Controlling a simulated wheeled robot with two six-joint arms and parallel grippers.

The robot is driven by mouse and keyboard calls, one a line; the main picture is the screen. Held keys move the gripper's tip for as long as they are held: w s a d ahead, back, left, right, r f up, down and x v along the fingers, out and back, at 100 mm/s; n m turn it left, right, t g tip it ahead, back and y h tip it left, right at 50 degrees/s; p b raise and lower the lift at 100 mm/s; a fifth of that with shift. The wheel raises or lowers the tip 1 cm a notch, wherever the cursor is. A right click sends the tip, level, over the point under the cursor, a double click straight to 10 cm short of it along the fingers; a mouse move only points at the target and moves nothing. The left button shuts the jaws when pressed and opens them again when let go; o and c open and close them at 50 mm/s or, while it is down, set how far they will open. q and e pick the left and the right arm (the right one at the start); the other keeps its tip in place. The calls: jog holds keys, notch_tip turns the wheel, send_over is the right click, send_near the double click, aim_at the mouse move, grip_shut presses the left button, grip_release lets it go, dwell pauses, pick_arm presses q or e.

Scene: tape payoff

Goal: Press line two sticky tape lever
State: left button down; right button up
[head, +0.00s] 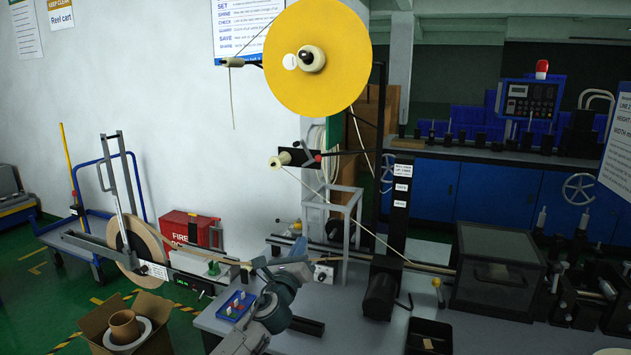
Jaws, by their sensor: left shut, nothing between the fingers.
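The tape machine has a large yellow reel (335,75) at the top, with a pale strip running from a lower roller down to the right. Several small levers or knobs show: a red knob (318,157) by the lower roller, a yellow knob (436,283) right of the dark motor and a small dark lever (201,294) under the splicing unit (205,267). I cannot tell which is the sticky tape lever. My left gripper (262,266) is shut and empty, just right of the splicing unit; its fingertips are small and hard to make out. My right gripper is not in view.
A black upright column (396,210) and a dark covered box (497,272) stand on the grey bench (350,325). A blue tray (236,306) lies near my left arm. A cardboard box (150,322) stands at the lower left. Bare benchtop shows in front of the motor.

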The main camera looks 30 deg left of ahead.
pick_arm(q)
notch_tip(320, 180, up, 8)
jog(key=w+a+m+t+h, duration=0.1)
jog(key=w+m+t+h, duration=0.1)
jog(key=m, duration=0.5)
jog(key=shift+w+a+m, duration=0.25)
jog(key=shift+w+m, duration=0.05)
jog(key=shift+w, duration=0.1)
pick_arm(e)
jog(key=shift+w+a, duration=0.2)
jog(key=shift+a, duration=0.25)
pick_arm(q)
jog(key=w+a+r+p, duration=0.1)
jog(key=w+r+p, duration=0.5)
jog(key=w+r, duration=0.2)
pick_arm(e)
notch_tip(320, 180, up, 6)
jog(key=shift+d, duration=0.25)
pick_arm(q)
jog(key=shift+w, duration=0.15)
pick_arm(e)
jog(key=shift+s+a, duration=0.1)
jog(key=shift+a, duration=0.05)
